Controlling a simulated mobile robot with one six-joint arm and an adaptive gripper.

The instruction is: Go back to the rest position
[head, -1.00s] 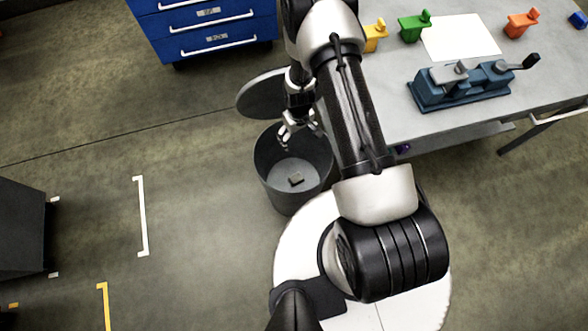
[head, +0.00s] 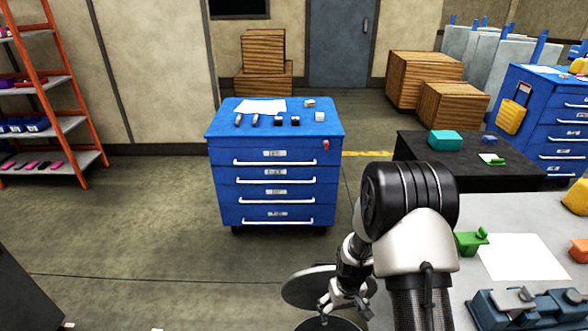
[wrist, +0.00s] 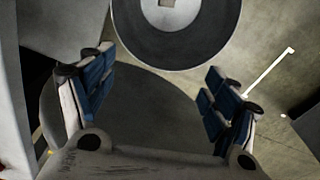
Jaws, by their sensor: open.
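My gripper (head: 343,306) is in the lower middle of the head view, low over the round grey bin (head: 330,325), of which only the rim's top part shows. In the wrist view my gripper (wrist: 160,105) has its two blue-padded fingers wide apart with nothing between them. The bin (wrist: 225,45) shows beyond the fingertips, with a small block (wrist: 168,3) on its floor, cut by the top edge. The round grey lid (head: 305,287) stands open behind my gripper in the head view.
A grey workbench (head: 480,210) at the right carries a green clamp (head: 470,242), white paper (head: 522,257) and a blue vise (head: 525,308). A blue drawer cabinet (head: 270,170) stands ahead. A black table (head: 415,150) is behind the bench. The floor at left is open.

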